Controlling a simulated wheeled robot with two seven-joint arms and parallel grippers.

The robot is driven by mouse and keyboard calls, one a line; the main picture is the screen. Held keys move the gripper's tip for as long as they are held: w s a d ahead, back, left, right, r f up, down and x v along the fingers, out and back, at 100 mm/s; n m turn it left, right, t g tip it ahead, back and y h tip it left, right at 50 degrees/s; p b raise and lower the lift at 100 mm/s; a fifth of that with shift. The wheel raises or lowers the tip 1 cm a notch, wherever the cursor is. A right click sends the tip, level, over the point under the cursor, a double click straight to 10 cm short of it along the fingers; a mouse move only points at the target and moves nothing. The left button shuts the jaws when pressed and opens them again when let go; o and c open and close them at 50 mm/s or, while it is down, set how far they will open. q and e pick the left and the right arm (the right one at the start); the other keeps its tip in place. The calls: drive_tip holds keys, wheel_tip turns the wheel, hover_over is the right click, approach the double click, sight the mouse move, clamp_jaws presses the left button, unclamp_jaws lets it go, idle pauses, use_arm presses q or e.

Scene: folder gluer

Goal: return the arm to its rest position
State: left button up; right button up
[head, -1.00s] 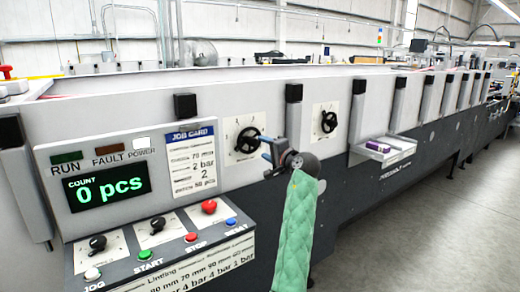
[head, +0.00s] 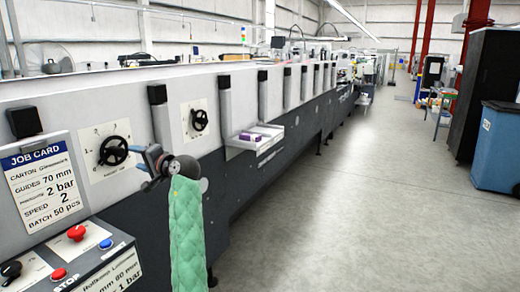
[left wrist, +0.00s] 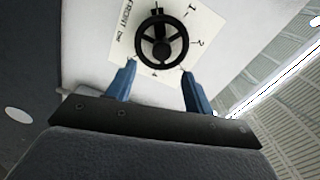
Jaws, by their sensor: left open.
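My left gripper (head: 150,160) is in front of the machine's side, with its arm in a green quilted sleeve (head: 186,235). In the left wrist view its two blue fingers (left wrist: 158,88) are spread apart with nothing between them. A black handwheel (left wrist: 162,38) on a white dial plate shows just beyond the fingertips, apart from them as far as I can tell. In the head view this handwheel (head: 113,151) is left of the gripper. My right gripper does not show.
A control panel with a red stop button (head: 77,232) is at the lower left. A second handwheel (head: 200,119) is farther along the machine. A small shelf (head: 254,143) with purple cartons juts out. Open floor (head: 340,220) lies to the right, with a blue bin (head: 497,150) beyond.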

use_arm(q)
drive_tip(key=d+f+n+t+h, duration=0.1)
drive_tip(key=d+n+t+h, duration=0.35)
drive_tip(key=d+h, duration=0.3)
drive_tip(key=s+d+f+m+g+h+p, duration=0.1)
drive_tip(key=s+d+f+m+h, duration=0.2)
drive_tip(key=s+d+f+h, duration=1)
drive_tip(key=s+d+f+g, duration=0.2)
drive_tip(key=s+d+f, duration=0.1)
drive_tip(key=s+f, duration=0.8)
drive_tip(key=s+d+f+m+g+y+p, duration=0.1)
drive_tip(key=s+d+f+g, duration=0.2)
drive_tip(key=s+f, duration=0.8)
drive_tip(key=s+d+f+m+g+y+p, duration=0.1)
drive_tip(key=s+d+f+g, duration=0.2)
drive_tip(key=s+f, duration=0.8)
drive_tip(key=s+d, duration=0.1)
drive_tip(key=s, duration=0.4)
drive_tip(key=shift+s+f, duration=0.2)
drive_tip(key=shift+s, duration=0.15)
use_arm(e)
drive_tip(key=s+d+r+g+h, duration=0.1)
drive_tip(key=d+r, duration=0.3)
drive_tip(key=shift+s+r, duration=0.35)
use_arm(q)
drive_tip(key=shift+d, duration=0.1)
